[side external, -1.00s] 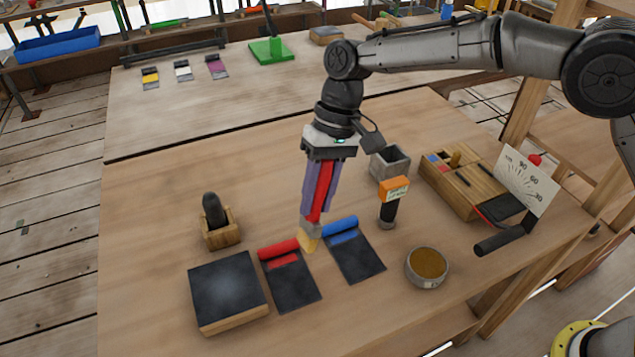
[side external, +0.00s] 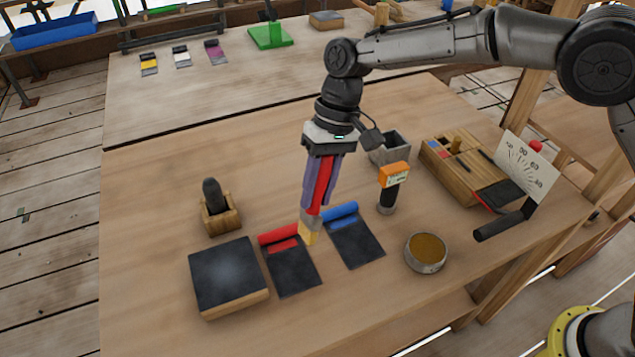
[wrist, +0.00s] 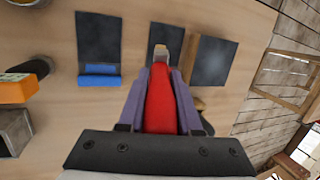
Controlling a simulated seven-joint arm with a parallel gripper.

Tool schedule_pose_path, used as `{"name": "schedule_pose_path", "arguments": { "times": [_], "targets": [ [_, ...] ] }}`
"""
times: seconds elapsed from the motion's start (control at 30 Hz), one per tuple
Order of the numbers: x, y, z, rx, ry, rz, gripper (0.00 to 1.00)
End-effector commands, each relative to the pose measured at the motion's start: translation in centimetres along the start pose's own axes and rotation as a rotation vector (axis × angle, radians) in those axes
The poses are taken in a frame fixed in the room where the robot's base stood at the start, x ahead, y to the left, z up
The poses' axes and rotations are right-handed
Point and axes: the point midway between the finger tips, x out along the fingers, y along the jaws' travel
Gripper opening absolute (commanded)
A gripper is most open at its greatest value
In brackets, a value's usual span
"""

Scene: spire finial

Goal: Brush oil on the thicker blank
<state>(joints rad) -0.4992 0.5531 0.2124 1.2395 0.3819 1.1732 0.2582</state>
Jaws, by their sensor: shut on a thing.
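My gripper (side external: 322,160) is shut on a brush with a red handle (side external: 323,185), held nearly upright, bristles (side external: 308,235) down. The bristles are beside the right end of a red blank (side external: 278,234), between it and a blue blank (side external: 340,210); I cannot tell whether they touch anything. Each blank lies at the top of a dark mat. I cannot tell which blank is thicker. In the wrist view the brush handle (wrist: 159,100) hides the red blank, while the blue blank (wrist: 99,81) shows. A round bowl (side external: 426,252) holds amber liquid, probably the oil.
A dark-topped block (side external: 228,272) and a wooden holder with a black knob (side external: 217,213) stand left.

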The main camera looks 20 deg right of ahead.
Motion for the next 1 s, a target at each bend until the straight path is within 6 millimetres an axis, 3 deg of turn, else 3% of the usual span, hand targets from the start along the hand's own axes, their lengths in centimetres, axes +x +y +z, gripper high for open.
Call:
{"name": "schedule_pose_path", "arguments": {
  "times": [0.6, 1.0],
  "targets": [
    [5.5, 1.8, -0.8, 0.0, -0.001, 0.001, 0.0],
    [6.8, -1.8, -1.4, -0.003, 0.001, 0.0, 0.0]
  ]
}}
